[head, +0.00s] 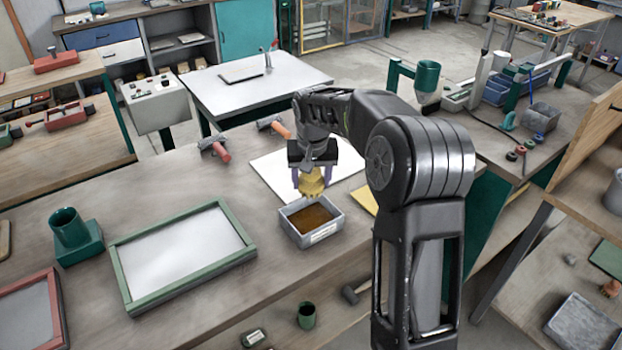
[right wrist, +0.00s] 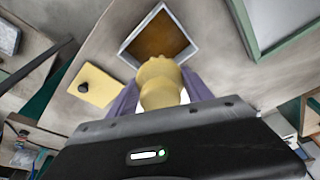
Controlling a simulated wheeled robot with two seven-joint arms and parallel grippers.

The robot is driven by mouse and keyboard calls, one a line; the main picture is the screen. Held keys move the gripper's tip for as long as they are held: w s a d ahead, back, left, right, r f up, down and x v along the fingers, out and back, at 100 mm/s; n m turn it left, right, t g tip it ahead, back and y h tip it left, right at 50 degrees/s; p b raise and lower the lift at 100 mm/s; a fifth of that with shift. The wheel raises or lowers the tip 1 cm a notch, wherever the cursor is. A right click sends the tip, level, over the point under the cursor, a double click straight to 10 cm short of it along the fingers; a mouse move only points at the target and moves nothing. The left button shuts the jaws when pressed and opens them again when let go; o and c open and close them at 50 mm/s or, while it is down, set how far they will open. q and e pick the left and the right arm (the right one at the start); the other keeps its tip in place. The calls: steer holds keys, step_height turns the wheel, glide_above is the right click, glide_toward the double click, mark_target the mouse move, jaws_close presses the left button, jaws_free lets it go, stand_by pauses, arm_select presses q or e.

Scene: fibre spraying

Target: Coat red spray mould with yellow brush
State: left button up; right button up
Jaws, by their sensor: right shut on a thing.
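My right gripper (head: 312,178) is shut on the yellow brush (head: 313,186), one purple finger on each side of it. The brush points down at the back edge of a grey box (head: 325,234) with brown content; I cannot tell whether they touch. In the right wrist view the brush (right wrist: 158,80) sits between the fingers, and the box (right wrist: 190,50) lies just beyond its end. The red-framed mould (head: 57,317), with a grey panel, lies at the lower left, partly cut off, well away from the brush. My left gripper is not in view.
A green-framed mould (head: 120,275) with a pale panel lies between the red-framed one and the box. A green cup on a block (head: 75,240) stands behind it. A white sheet (head: 268,172) and red-handled and orange-handled tools lie behind the box. A yellow plate (right wrist: 97,85) lies beside the box.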

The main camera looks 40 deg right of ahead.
steer(key=shift+s+a+f+b+x, duration=0.1)
steer(key=shift+s+a+b+x, duration=0.25)
steer(key=shift+b+x, duration=1.25)
steer(key=shift+s+a+f+b+x, duration=0.1)
steer(key=shift+s+b+x, duration=0.3)
steer(key=shift+b+x, duration=1.2)
steer(key=shift+s+a+f+b+x, duration=0.25)
steer(key=shift+b+x, duration=0.6)
steer(key=shift+x, duration=1.55)
steer(key=shift+s+r, duration=0.1)
steer(key=shift+r, duration=0.15)
steer(key=shift+w+d+r+p+v, duration=0.1)
steer(key=shift+w+d+p+v, duration=0.2)
steer(key=shift+p+v, duration=1.15)
steer(key=shift+w+d+r+p+v, duration=0.1)
steer(key=shift+w+p+v, duration=0.25)
steer(key=shift+p+v, duration=1.05)
steer(key=shift+w+d+r+p+v, duration=0.1)
steer(key=shift+w+d+p+v, duration=0.2)
steer(key=shift+p+v, duration=1.15)
steer(key=shift+s+a+r+b, duration=0.15)
steer(key=shift+r+b, duration=0.25)
steer(key=shift+b, duration=0.25)
